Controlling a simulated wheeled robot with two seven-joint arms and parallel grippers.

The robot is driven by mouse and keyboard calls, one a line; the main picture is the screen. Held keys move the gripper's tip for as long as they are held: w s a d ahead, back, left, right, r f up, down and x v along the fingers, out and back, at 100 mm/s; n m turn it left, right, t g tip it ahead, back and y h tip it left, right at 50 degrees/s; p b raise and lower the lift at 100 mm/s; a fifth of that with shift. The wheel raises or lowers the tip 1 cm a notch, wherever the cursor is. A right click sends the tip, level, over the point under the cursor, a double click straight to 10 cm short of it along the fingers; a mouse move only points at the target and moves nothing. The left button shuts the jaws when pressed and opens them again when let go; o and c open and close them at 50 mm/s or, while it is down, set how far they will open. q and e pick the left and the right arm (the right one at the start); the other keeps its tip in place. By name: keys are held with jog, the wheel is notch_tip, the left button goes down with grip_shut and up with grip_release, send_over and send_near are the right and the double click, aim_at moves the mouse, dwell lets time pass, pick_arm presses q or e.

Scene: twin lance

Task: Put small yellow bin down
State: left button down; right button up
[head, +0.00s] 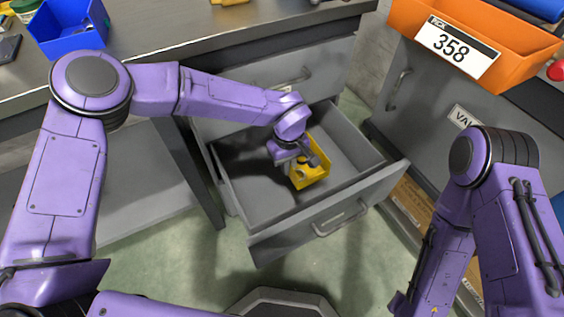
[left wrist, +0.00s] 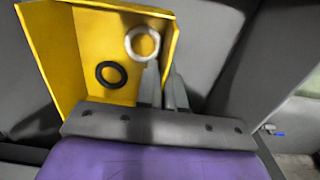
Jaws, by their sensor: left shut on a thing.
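The small yellow bin (head: 311,174) is in the open grey drawer (head: 245,205), a little right of the drawer's middle. My left gripper (head: 300,160) reaches down into the drawer and is shut on the bin. In the left wrist view the yellow bin (left wrist: 95,50) holds a black ring (left wrist: 111,66) and a pale metal ring (left wrist: 142,32). The gripper's fingers (left wrist: 164,88) show at the bin's right wall. I cannot tell whether the bin touches the drawer floor. My right arm shows at the right; its gripper is not clearly visible.
The drawer's front panel with its handle (head: 340,218) juts out over the green floor (head: 215,265). A workbench (head: 180,40) with a blue bin (head: 72,30) stands at the back left. An orange bin marked 358 (head: 475,40) sits on the right cabinet. The drawer's left part is clear.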

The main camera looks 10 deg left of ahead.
pick_arm(q)
notch_tip(320, 180, down, 10)
jog(key=b, duration=0.3)
jog(key=shift+a+f, duration=0.1)
jog(key=shift+f, duration=0.1)
jog(key=c, duration=1.3)
grip_release()
jog(key=shift+o, duration=0.2)
notch_tip(320, 180, up, 12)
jog(key=p, duration=0.3)
jog(key=shift+p, duration=0.3)
